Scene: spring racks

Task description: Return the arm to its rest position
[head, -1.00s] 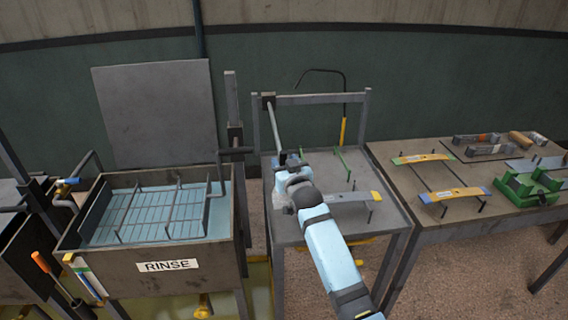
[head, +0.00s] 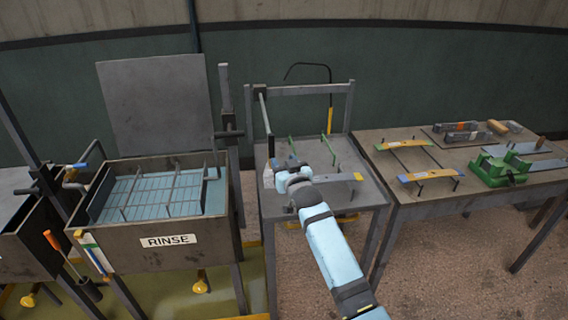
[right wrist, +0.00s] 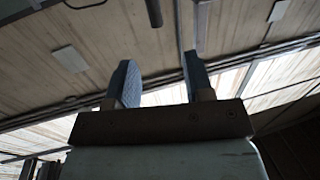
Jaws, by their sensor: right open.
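My right arm reaches up from the bottom of the head view over the small grey stand table (head: 345,205). Its gripper (head: 278,160) is above the left part of that table, its fingers partly hidden by the wrist. In the right wrist view the two blue-padded fingers (right wrist: 160,82) are apart with nothing between them, pointing up toward the ceiling. My left gripper is not in view.
The rinse tank (head: 165,258) with a wire rack stands to the left. A workbench (head: 430,207) on the right holds two more strips (head: 404,144) on posts, a green vise (head: 498,170) and tools. A grey upright frame (head: 300,89) rises behind the stand table.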

